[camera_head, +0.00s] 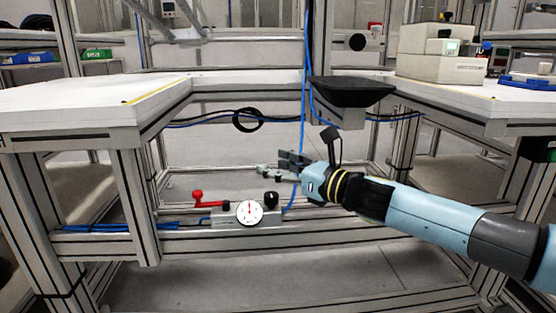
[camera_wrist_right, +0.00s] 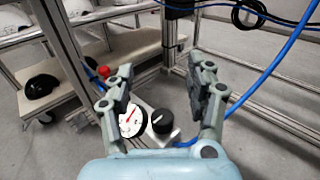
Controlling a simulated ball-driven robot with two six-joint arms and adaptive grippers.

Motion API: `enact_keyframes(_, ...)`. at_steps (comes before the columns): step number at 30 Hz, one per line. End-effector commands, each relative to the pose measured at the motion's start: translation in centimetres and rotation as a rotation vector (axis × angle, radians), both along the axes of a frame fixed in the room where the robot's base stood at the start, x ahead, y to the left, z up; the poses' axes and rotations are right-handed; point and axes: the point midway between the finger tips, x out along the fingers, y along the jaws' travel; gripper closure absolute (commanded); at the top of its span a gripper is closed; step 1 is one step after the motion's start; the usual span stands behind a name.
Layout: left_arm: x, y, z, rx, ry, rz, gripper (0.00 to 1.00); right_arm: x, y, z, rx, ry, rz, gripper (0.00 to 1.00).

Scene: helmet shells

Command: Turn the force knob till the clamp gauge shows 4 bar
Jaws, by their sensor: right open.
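The clamp gauge (camera_head: 249,212) is a round white dial on a grey block on the low frame rail in the head view; its numbers are too small to read. It also shows in the right wrist view (camera_wrist_right: 131,121) with a red needle. The black force knob (camera_head: 271,199) stands just right of the gauge. In the right wrist view the knob (camera_wrist_right: 162,121) lies between and beyond my open fingers. My right gripper (camera_head: 285,163) is open and empty, above the knob and apart from it. The left gripper is out of view.
A red lever (camera_head: 205,200) stands left of the gauge. Blue hoses (camera_head: 291,196) run beside the block and up the frame. A black dish-like tray (camera_head: 350,92) hangs above my right arm. White worktops (camera_head: 80,95) flank the open middle.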

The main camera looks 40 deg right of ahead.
Motion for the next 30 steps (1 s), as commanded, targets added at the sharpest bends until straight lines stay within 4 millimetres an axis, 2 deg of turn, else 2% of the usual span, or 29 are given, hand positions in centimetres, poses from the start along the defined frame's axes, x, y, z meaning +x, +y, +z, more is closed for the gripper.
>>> enact_keyframes(6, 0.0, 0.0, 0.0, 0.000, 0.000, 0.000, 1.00, 0.0, 0.0, 1.7, -0.002, 0.003, 0.001, 0.45)
enact_keyframes(12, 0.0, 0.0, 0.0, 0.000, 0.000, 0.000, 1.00, 0.0, -0.1, 2.3, 0.000, 0.001, -0.001, 0.45)
enact_keyframes(26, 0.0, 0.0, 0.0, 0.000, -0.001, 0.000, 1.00, 0.0, 0.0, 2.3, 0.001, 0.001, -0.001, 0.45)
enact_keyframes(30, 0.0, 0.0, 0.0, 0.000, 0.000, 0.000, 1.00, -0.8, 0.1, 0.9, 0.011, 0.027, -0.004, 0.45)
